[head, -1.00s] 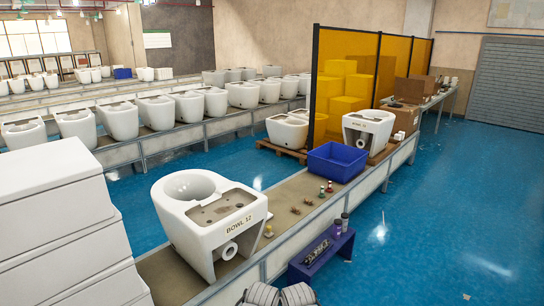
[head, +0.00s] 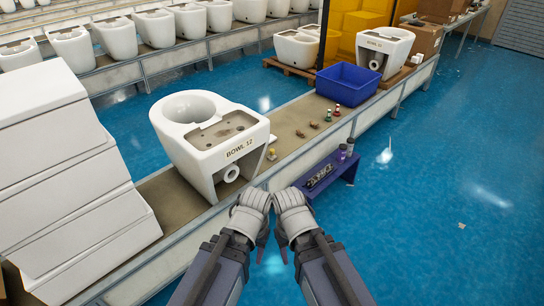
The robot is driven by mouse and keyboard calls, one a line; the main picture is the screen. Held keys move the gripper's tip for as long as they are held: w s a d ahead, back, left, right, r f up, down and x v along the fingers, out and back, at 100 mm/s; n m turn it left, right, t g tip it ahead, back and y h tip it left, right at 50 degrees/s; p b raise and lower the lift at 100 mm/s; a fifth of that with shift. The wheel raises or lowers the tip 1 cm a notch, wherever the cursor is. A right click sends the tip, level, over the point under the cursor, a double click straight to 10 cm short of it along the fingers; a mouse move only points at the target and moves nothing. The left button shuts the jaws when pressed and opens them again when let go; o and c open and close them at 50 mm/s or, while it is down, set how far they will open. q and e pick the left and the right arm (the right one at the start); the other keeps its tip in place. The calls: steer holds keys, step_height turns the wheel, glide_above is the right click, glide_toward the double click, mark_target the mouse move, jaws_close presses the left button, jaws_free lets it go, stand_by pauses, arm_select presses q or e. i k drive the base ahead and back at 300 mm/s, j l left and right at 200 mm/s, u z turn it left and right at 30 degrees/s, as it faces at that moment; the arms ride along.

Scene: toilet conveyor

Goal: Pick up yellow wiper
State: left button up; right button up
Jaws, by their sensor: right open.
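A small yellow-and-white item (head: 271,153) lies on the conveyor just right of the white toilet bowl marked BOWL 12 (head: 197,148). It is too small to tell if it is the yellow wiper; no other wiper shape is clear. My left gripper (head: 252,203) and right gripper (head: 290,203) are side by side at lower centre, in front of the conveyor's near edge and apart from the item. The right one is open and seems empty. I cannot tell the left one's opening from this angle.
A blue bin (head: 347,84) stands farther along the conveyor, with small bottles (head: 337,110) and brownish pieces (head: 314,125) before it. A purple side shelf (head: 333,172) with tools and cans is right of my grippers. White stacked blocks (head: 60,150) fill the left.

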mark_target(272, 156)
steer(key=u, duration=0.25)
steer(key=i+l+u, duration=0.2)
steer(key=u, duration=0.2)
steer(key=i+l+u, duration=0.15)
steer(key=l+u, duration=0.2)
steer(key=i+l+u, duration=0.1)
steer(key=l, duration=0.25)
steer(key=i+l, duration=0.2)
steer(key=i+l+u, duration=0.15)
steer(key=l, duration=0.3)
steer(key=i+l+u, duration=0.1)
steer(key=l, duration=0.25)
steer(key=i+l+u, duration=0.1)
steer(key=l, duration=0.25)
steer(key=i+l, duration=0.1)
steer(key=l, duration=0.5)
steer(key=i+l, duration=0.15)
steer(key=l, duration=0.2)
